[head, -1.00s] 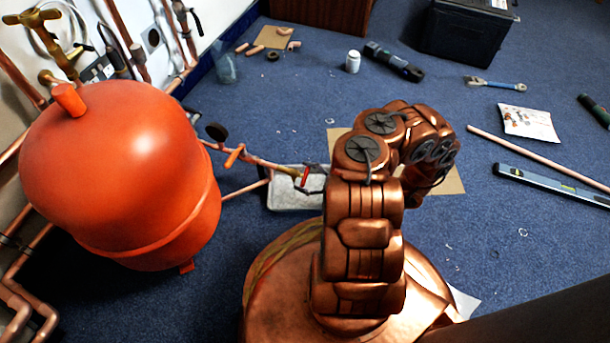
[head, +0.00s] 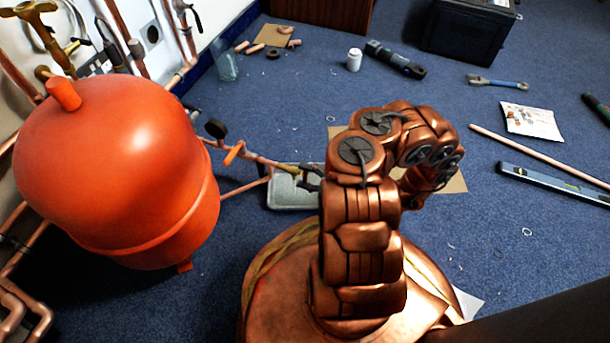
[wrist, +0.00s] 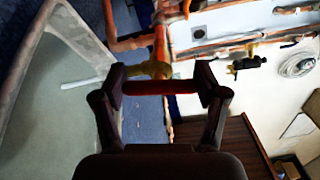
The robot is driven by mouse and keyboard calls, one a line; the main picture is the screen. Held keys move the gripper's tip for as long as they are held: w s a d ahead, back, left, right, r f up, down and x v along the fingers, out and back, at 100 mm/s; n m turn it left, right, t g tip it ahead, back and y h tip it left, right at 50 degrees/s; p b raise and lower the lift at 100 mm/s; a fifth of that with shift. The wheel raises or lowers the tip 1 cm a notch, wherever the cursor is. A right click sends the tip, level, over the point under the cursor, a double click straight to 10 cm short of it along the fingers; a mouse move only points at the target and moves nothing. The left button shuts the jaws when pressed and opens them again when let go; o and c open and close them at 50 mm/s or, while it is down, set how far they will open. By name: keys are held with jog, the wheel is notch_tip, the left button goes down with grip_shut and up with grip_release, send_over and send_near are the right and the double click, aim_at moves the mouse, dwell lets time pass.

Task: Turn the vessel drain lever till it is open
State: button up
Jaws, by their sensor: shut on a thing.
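The orange vessel (head: 115,170) stands at the left of the head view, with a copper pipe running right from it to a brass valve (head: 288,168). The valve also shows in the wrist view (wrist: 158,69). The red drain lever (wrist: 160,87) lies across the gap between my fingertips, just in front of the valve body. My gripper (wrist: 162,86) is shut on this lever, one dark finger at each end. In the head view my gripper (head: 309,180) is small and dark at the pipe's end, partly behind my arm; the lever is hidden there.
A grey tray (head: 279,203) lies on the floor under the valve. An orange handle (head: 234,153) and a dark round gauge (head: 216,129) sit on the pipework nearby. Cardboard (head: 455,182) lies behind my arm.

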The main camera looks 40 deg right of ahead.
jog(key=shift+f+n, duration=0.1)
jog(key=shift+n, duration=1)
jog(key=o, duration=1.2)
jog(key=shift+c, duration=0.2)
